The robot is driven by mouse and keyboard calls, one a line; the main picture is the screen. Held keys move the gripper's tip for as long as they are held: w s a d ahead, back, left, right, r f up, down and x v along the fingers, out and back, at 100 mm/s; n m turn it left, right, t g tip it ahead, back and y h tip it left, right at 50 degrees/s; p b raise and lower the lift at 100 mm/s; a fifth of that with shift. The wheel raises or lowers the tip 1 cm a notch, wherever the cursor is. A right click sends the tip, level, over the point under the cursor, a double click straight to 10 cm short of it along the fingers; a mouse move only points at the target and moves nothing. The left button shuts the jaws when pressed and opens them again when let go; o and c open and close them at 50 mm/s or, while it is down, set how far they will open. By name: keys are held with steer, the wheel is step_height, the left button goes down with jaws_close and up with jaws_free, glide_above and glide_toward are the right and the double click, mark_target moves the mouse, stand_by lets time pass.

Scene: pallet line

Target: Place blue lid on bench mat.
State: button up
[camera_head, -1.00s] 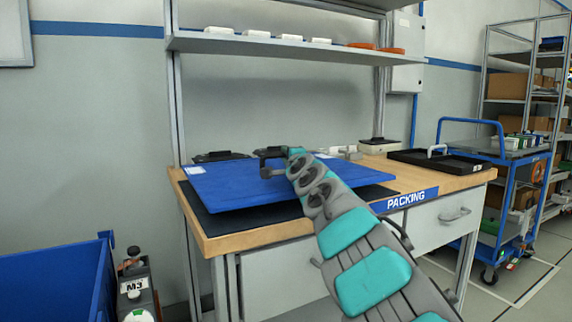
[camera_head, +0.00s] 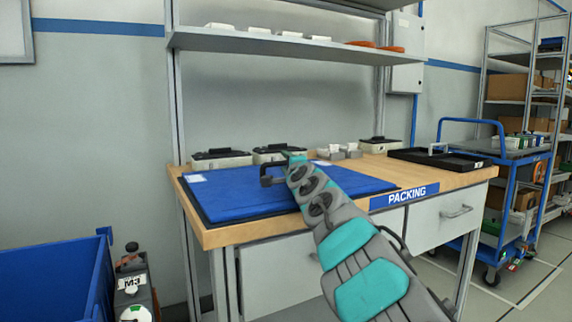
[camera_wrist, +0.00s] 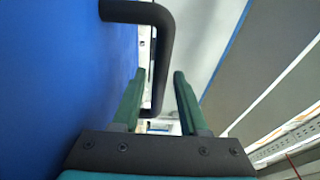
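The blue lid (camera_head: 235,192) is a wide flat sheet with white labels. It lies flat over the dark bench mat (camera_head: 198,207) on the packing bench, and only a thin dark edge of the mat shows. In the wrist view the lid (camera_wrist: 55,80) fills the left side, with its black bar handle (camera_wrist: 162,60) standing out from it. My gripper (camera_wrist: 158,75) has its two green fingers apart, one on each side of the handle bar, with a visible gap at the right finger. In the head view my gripper (camera_head: 284,158) is at the handle, partly hidden by my arm.
Several black-topped pale boxes (camera_head: 221,158) stand along the back of the wooden bench (camera_head: 437,180). A black tray (camera_head: 437,158) is at its right end. A shelf (camera_head: 290,47) hangs above. A blue bin (camera_head: 55,285) is at lower left, and a blue cart (camera_head: 505,160) stands right.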

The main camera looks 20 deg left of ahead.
steer(key=shift+o, duration=0.3)
steer(key=shift+s+d+b, duration=0.45)
steer(key=shift+b, duration=0.25)
steer(key=b+v, duration=0.2)
steer(key=b, duration=0.1)
steer(key=b+v, duration=0.3)
steer(key=shift+s+d+f, duration=0.1)
steer(key=shift+s+f, duration=0.1)
steer(key=shift+f, duration=0.05)
steer(key=b+v, duration=0.3)
steer(key=shift+s, duration=0.1)
steer(key=shift+r+b+v, duration=0.25)
steer(key=shift+b+v, duration=0.35)
steer(key=shift+v, duration=0.5)
